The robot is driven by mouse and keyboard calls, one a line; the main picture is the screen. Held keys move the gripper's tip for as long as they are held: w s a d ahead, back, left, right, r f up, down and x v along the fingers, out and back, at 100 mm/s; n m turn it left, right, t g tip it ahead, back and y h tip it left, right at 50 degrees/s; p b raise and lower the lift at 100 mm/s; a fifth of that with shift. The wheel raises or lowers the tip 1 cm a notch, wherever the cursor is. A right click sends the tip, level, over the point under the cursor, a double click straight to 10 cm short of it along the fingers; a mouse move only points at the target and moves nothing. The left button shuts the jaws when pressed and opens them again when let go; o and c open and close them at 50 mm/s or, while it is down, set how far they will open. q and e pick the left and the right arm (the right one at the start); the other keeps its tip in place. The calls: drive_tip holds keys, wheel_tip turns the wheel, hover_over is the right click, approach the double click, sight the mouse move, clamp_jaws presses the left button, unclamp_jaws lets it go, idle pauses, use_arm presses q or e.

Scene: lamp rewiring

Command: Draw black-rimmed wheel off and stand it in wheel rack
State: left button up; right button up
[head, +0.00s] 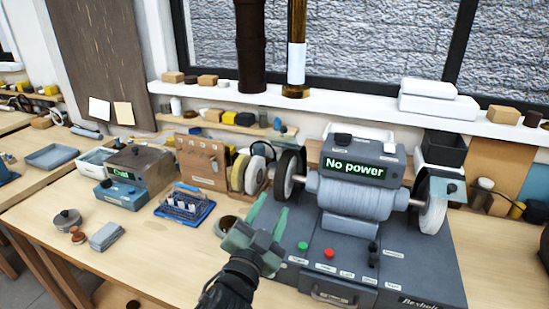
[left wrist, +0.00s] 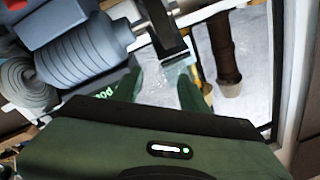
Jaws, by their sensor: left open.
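The black-rimmed wheel (head: 287,176) sits on the left end of the grinder (head: 352,190), whose display reads "No power". A paler wheel (head: 434,206) is on its right end. The wheel rack (head: 237,170), left of the grinder, holds several wheels, yellow and whitish among them; its slots are partly hidden. My left gripper (head: 269,209) is open and empty, its green fingers pointing up in front of the rack and left of the black-rimmed wheel, apparently apart from both. In the left wrist view, the open fingers (left wrist: 171,85) are below a dark piece at the shaft's end. My right gripper is not in view.
The grinder's base (head: 400,265) carries buttons and small knobs. A blue tray (head: 186,206) and a wooden panel (head: 203,160) stand left of the gripper. A windowsill (head: 340,105) runs behind.

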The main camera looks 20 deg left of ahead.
use_arm(q)
drive_tip(key=w+d+r+m+t+h, duration=0.1)
drive_tip(key=d+r+m+t+h, duration=0.2)
drive_tip(key=d+r+m+h, duration=0.8)
drive_tip(key=s+d+r+m+g+h, duration=0.1)
drive_tip(key=d+r+m+g+h, duration=0.1)
drive_tip(key=d+m+g+h, duration=0.5)
drive_tip(key=s+d+r+m+g+h, duration=0.2)
drive_tip(key=m+g, duration=0.3)
drive_tip(key=m, duration=0.3)
drive_tip(key=m+g+y, duration=0.3)
drive_tip(key=m+y, duration=0.1)
drive_tip(key=y, duration=1.6)
approach(281, 169)
drive_tip(key=x, duration=0.2)
drive_tip(key=shift+x, duration=2.25)
drive_tip(key=shift+b+x, duration=0.85)
drive_tip(key=shift+x, duration=0.15)
drive_tip(key=shift+b+x, duration=0.6)
drive_tip(key=shift+x, duration=0.25)
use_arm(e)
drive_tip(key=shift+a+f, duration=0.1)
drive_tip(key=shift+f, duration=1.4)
